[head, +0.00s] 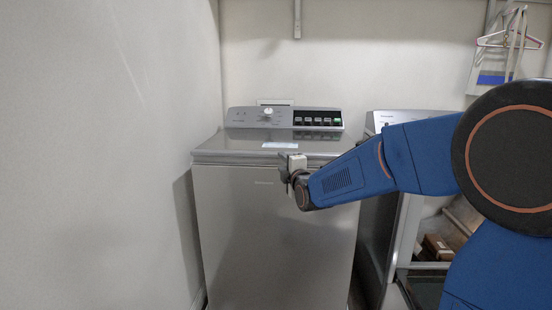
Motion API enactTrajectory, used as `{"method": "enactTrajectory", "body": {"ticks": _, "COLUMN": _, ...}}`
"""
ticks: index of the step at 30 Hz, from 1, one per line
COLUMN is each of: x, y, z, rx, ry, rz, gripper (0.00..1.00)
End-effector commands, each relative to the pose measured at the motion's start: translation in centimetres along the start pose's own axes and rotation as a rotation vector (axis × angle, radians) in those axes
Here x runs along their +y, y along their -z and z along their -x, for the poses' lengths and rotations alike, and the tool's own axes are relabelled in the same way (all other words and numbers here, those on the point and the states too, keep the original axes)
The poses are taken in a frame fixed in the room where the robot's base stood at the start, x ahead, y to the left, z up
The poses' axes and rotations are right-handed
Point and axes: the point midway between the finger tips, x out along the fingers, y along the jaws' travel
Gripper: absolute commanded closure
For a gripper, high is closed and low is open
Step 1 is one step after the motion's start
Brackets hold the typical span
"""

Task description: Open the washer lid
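The washer (255,230) is a grey top-load machine standing in the middle of the head view. Its lid (235,143) is a flat grey panel on top and lies closed, with a pale label (280,145) near the front. The control panel (265,115) with a knob and several buttons is behind it. My gripper (287,166) is at the lid's front edge, right of its middle, seen small and from behind. Whether it touches the lid, and how its fingers stand, I cannot tell. My blue arm comes in from the right and hides part of the washer's front right.
A white wall (110,140) stands close on the left of the washer. A second appliance (380,122) is on the right, partly hidden by my arm. Hangers (508,42) hang on the back wall at upper right. A brown box (437,246) sits low on the right.

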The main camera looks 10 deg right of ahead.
Motion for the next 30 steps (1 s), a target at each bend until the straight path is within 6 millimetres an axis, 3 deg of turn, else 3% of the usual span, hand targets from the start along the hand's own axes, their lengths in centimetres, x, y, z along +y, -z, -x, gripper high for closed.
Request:
{"method": "enactTrajectory", "body": {"ticks": 9, "x": -0.1, "y": 0.0, "z": -5.2, "rx": 0.000, "ry": 0.001, "rz": 0.000, "gripper": 0.65}}
{"method": "enactTrajectory", "body": {"ticks": 15, "x": -0.1, "y": 0.0, "z": -7.5, "rx": 0.000, "ry": 0.001, "rz": 0.000, "gripper": 0.65}}
{"method": "enactTrajectory", "body": {"ticks": 29, "x": 0.0, "y": 0.0, "z": -8.4, "rx": 0.000, "ry": 0.000, "rz": 0.000, "gripper": 0.65}}
{"method": "enactTrajectory", "body": {"ticks": 30, "x": 0.0, "y": 0.0, "z": -8.4, "rx": 0.000, "ry": 0.001, "rz": 0.000, "gripper": 0.72}}
